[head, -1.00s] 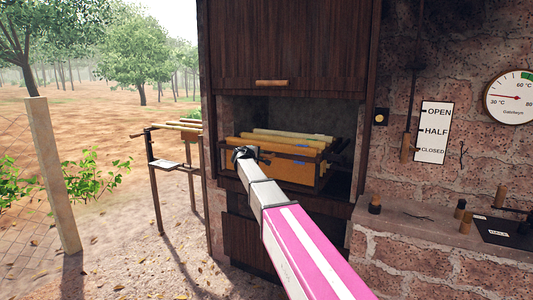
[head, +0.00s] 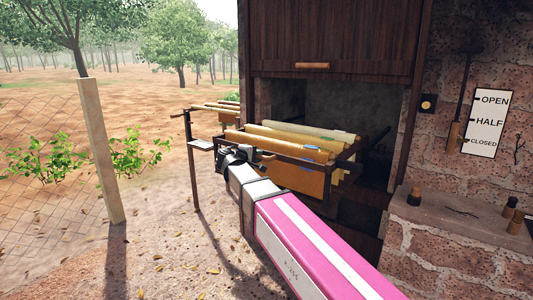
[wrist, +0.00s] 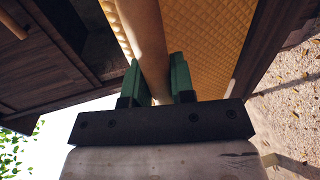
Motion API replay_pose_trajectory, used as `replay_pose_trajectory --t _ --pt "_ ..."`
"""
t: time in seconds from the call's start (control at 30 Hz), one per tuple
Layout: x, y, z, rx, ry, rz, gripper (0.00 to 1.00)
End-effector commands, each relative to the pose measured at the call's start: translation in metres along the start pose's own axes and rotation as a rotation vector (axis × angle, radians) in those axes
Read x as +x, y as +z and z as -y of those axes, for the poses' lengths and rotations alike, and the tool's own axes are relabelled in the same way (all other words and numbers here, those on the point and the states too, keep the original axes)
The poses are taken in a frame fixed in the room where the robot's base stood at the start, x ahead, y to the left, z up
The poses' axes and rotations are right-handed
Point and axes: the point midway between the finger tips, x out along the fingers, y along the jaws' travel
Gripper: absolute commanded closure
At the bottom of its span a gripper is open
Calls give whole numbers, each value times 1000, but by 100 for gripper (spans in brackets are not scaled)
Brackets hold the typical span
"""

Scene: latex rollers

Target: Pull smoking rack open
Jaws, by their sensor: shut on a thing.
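The smoking rack (head: 318,152) is a dark frame with several pale rods and hanging yellow latex sheets. It sticks out of the opening of the dark wooden smoking cabinet (head: 336,42). My gripper (head: 230,155) is at the rack's front left. In the wrist view my gripper (wrist: 157,82) has its two green fingers shut on a light wooden bar (wrist: 147,40), which looks like the rack's handle. Behind the bar a yellow waffle-patterned sheet (wrist: 205,38) hangs. In the head view my gripper and arm hide the bar and part of the rack's front.
A side stand (head: 198,142) with rods is left of the cabinet, close to my gripper. A fence post (head: 103,150) stands further left. The ground in front and left is open.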

Motion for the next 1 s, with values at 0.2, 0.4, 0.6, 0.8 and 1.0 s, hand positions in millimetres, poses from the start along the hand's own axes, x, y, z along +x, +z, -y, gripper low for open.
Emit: replay_pose_trajectory --t 0.2,0.4,0.6,0.8,1.0 --pt "-21 1 5 0 -3 1 100" --pt "-24 0 6 0 -3 2 100" --pt "-24 0 6 0 -3 2 100" --pt "-23 0 5 0 -2 1 52" --pt "-24 0 5 0 -1 1 52"
